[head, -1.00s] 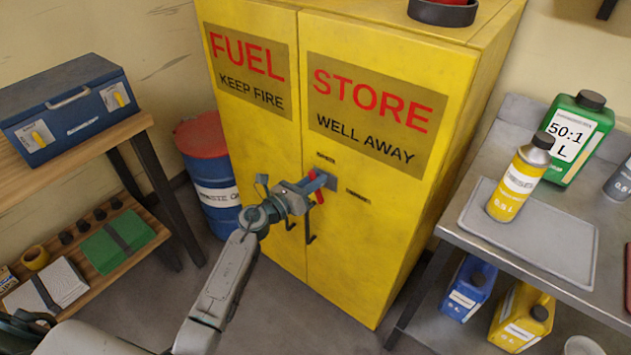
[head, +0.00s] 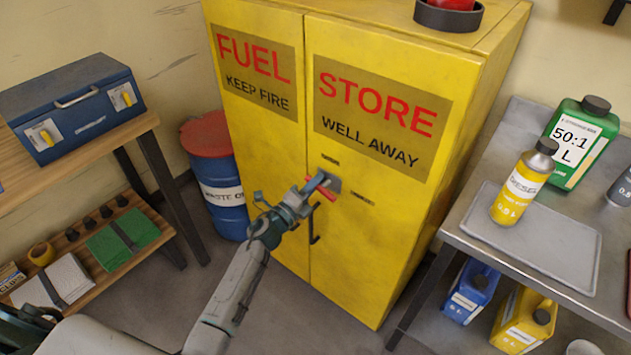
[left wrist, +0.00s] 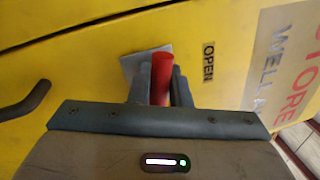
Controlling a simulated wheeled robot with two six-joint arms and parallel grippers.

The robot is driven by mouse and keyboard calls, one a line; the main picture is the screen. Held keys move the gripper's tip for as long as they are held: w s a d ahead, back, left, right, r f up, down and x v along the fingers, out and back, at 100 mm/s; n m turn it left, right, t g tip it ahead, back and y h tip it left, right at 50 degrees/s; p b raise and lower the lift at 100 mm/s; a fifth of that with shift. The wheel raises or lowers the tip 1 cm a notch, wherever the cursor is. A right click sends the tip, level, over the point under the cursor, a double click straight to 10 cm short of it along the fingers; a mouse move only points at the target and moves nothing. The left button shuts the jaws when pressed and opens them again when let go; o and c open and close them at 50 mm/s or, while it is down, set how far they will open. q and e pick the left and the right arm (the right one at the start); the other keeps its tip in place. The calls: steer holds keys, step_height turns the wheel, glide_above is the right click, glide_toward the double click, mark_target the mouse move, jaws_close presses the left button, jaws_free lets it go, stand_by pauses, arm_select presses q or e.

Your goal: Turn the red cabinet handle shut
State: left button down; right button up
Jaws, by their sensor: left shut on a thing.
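The red handle (head: 328,191) sits on a grey plate (head: 330,178) on the right door of the yellow cabinet (head: 380,225). My left gripper (head: 308,200) is at the handle, with its arm coming up from the lower left. In the left wrist view the red handle (left wrist: 161,80) stands between the two dark fingers (left wrist: 160,88), which are shut on it. The grey plate (left wrist: 146,58) shows partly behind the fingers. An OPEN label (left wrist: 208,62) is beside it; the second small label (head: 362,198) is too small to read. My right gripper is not in view.
A black door pull (head: 315,225) hangs just below the handle. A blue drum with a red lid (head: 217,185) stands left of the cabinet. A metal bench (head: 470,232) with bottles is at the right, and wooden shelves (head: 120,140) are at the left.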

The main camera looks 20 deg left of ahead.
arm_select(q)
steer(key=shift+f+n+y+p, duration=0.15)
steer(key=shift+n+y+p, duration=0.05)
steer(key=shift+n, duration=0.65)
steer(key=shift+f+n+y+p, duration=0.1)
steer(key=shift+n+y+p, duration=0.1)
steer(key=shift+n, duration=0.65)
steer(key=shift+f+n, duration=0.1)
steer(key=shift+n, duration=0.3)
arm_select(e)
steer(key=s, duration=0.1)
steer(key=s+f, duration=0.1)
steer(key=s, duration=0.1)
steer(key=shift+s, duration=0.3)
arm_select(q)
steer(key=c, duration=1.4)
jaws_free()
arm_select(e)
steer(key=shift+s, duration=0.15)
arm_select(q)
steer(key=shift+s, duration=0.1)
